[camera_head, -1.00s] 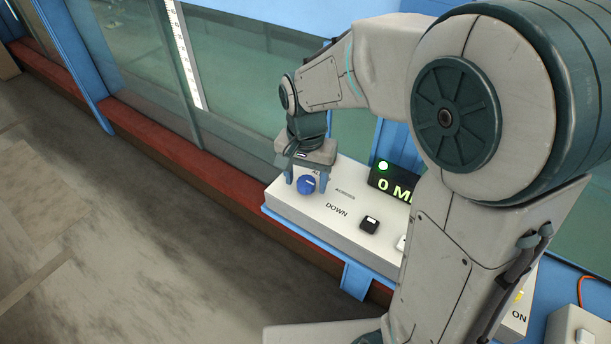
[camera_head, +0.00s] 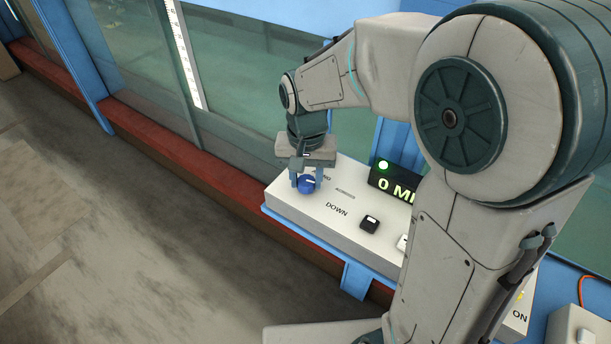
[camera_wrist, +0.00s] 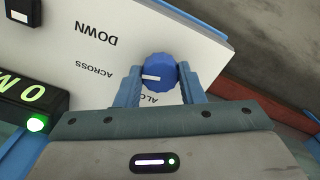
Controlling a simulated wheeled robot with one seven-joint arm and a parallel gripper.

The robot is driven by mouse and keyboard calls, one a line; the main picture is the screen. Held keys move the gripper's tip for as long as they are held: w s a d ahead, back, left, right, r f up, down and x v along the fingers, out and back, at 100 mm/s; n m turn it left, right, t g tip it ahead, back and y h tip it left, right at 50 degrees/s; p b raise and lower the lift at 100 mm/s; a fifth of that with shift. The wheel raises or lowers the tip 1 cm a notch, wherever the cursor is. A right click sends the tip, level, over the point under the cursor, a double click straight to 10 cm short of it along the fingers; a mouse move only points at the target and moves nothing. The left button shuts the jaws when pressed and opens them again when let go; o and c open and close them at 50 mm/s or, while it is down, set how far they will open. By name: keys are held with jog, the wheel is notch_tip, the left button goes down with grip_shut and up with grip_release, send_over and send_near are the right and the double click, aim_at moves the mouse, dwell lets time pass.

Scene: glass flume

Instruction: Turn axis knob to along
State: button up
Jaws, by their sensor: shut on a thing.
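The axis knob (camera_head: 306,184) is a round blue knob with a white pointer line, on the sloped white control panel (camera_head: 290,208). In the wrist view the knob (camera_wrist: 163,66) sits between my two blue fingers. Its white line points left, towards the word ACROSS (camera_wrist: 93,70). The word ALONG (camera_wrist: 159,99) is printed beside the knob on the side near my gripper body, and is partly hidden. My gripper (camera_head: 307,179) reaches down from above and is shut on the knob, one finger on each side.
The panel also bears the word DOWN (camera_head: 337,210), a black switch (camera_head: 369,224) and a display (camera_head: 394,184) with a lit green lamp. The flume's glass wall (camera_head: 255,75) stands behind. Open floor (camera_head: 120,240) lies at the left.

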aim_at(307, 180)
jog(key=n, duration=0.7)
jog(key=shift+w+r, duration=0.1)
jog(key=n, duration=0.4)
jog(key=shift+n, duration=2)
jog(key=o, duration=1)
notch_tip(307, 180, up, 14)
jog(key=shift+p, duration=0.35)
